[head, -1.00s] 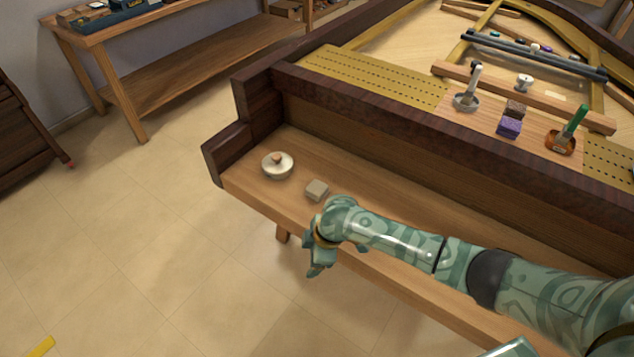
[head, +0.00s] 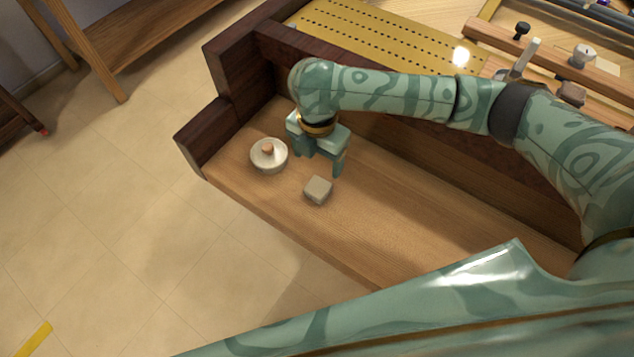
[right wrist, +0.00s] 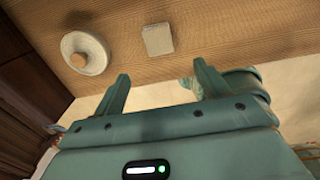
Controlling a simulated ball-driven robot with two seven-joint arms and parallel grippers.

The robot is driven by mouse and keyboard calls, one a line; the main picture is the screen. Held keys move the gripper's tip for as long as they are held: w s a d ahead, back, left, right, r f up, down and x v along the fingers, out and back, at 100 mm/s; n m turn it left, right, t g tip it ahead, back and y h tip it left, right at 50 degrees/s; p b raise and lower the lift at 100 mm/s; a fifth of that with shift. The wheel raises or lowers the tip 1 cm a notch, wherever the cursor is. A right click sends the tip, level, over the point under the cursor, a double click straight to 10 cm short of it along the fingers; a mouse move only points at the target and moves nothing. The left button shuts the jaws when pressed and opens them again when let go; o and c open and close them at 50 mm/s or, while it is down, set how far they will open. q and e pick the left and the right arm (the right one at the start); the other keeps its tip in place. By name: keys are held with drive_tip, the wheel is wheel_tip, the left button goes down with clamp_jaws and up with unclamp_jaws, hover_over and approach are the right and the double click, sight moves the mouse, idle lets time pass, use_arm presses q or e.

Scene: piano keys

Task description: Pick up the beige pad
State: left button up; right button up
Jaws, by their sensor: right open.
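The beige pad (head: 317,190) is a small block lying on the wooden key bed (head: 400,225), near its left end. It also shows in the right wrist view (right wrist: 158,39), beyond the fingertips. My right gripper (head: 321,172) is open and empty, above the key bed and just behind the pad in the head view. In the right wrist view the two fingers (right wrist: 160,75) stand apart with nothing between them, and the pad is clear of both. My left gripper does not show.
A round whitish dish with a brown knob (head: 268,155) sits left of the pad; it also shows in the right wrist view (right wrist: 84,52). A dark wooden end block (head: 207,135) bounds the bed at left. The bed right of the pad is clear.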

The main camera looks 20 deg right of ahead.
drive_tip(key=b, duration=0.2)
hover_over(318, 186)
wheel_tip(318, 186, down, 6)
drive_tip(key=shift+s+a+f, duration=0.1)
drive_tip(key=shift+a+f, duration=0.05)
drive_tip(key=shift+f, duration=0.05)
drive_tip(key=shift+f+b, duration=0.35)
wheel_tip(318, 186, down, 5)
drive_tip(key=b, duration=0.3)
drive_tip(key=shift+f+b, duration=0.1)
drive_tip(key=shift+b, duration=0.25)
drive_tip(key=shift+r, duration=0.2)
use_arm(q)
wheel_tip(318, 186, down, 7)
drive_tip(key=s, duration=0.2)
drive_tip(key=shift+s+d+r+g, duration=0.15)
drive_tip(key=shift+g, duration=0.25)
use_arm(e)
drive_tip(key=c, duration=1.1)
drive_tip(key=shift+o, duration=0.2)
drive_tip(key=shift+r, duration=0.1)
